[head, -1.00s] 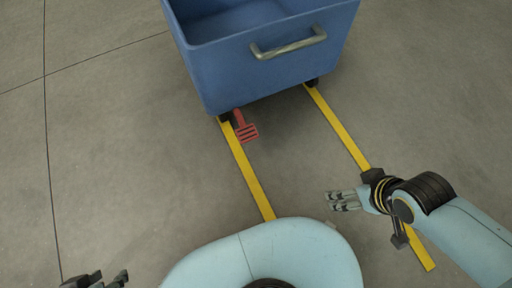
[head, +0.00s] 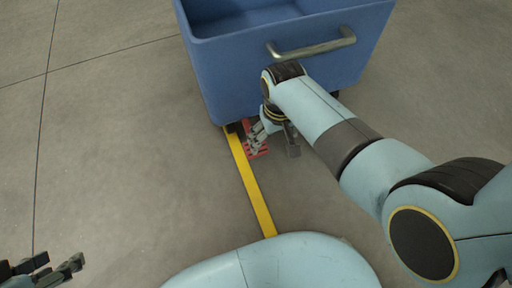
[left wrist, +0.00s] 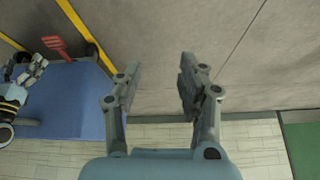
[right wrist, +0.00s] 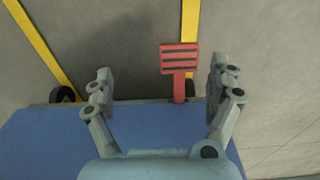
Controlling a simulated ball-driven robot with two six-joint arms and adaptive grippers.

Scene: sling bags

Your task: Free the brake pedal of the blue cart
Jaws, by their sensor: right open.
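The blue cart (head: 230,75) stands at the top of the head view, with a metal handle (head: 312,45) on its near side. Its red brake pedal (head: 260,153) sticks out low at the cart's near left corner, partly hidden by my right gripper (head: 256,140). In the right wrist view the slotted red pedal (right wrist: 179,58) lies between the open fingers of my right gripper (right wrist: 160,85), nearer the right finger, with no visible contact. My left gripper (left wrist: 155,90) is open and empty, away from the cart; in the head view it shows at the bottom left.
A yellow floor line (head: 252,190) runs from under the cart's corner toward me. A second yellow line (right wrist: 40,45) shows in the right wrist view, near a dark caster wheel (right wrist: 63,94). The concrete floor on the left is clear.

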